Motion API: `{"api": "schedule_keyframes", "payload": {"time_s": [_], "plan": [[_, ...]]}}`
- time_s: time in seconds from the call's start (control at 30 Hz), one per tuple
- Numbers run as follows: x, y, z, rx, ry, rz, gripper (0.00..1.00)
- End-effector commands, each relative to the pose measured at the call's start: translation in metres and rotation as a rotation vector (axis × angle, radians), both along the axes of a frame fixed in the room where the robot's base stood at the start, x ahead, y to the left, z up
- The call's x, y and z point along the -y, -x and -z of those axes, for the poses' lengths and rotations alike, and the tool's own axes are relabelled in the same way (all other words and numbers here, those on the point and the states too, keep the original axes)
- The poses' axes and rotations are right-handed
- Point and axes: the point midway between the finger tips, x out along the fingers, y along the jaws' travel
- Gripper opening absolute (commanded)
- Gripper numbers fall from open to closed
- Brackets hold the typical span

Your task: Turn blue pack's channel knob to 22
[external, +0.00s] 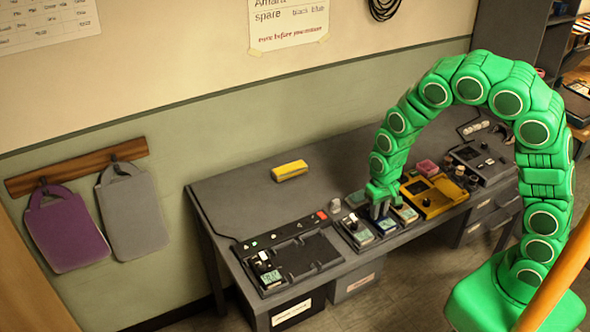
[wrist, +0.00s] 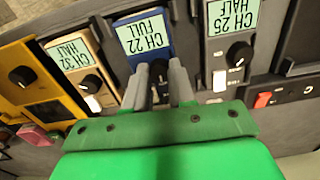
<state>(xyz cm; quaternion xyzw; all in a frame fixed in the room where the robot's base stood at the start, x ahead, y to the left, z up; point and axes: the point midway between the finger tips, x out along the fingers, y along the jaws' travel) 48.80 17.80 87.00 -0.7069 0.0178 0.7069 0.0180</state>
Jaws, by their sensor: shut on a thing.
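The blue pack (wrist: 165,18) sits in the row of packs. Its screen (wrist: 143,35) reads CH 22 FULL in the wrist view. My gripper (wrist: 159,80) is shut on the pack's dark channel knob (wrist: 159,68), one finger on each side, and the fingers partly hide it. In the external view my gripper (external: 379,211) reaches down over the blue pack (external: 388,234), covering its far part.
A tan pack (wrist: 90,45) showing CH 32 HALF is on the other. A yellow device (external: 432,195) lies close by. The desk's back (external: 240,195) has free room.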

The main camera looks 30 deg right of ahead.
Motion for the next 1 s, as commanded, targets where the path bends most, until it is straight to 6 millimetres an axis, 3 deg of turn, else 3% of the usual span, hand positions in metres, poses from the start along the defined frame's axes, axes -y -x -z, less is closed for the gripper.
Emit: {"api": "schedule_keyframes", "payload": {"time_s": [0.47,0.5,0.63,1.0], "plan": [[0.0001,-0.0001,-0.0001,0.000,0.000,-0.012,0.00],[0.0001,-0.0001,-0.0001,0.000,0.000,-0.012,0.28],[0.0001,0.0000,0.0000,0.000,0.000,-0.012,0.48],[0.0001,-0.0002,-0.0012,0.001,0.000,-0.011,0.51]]}}
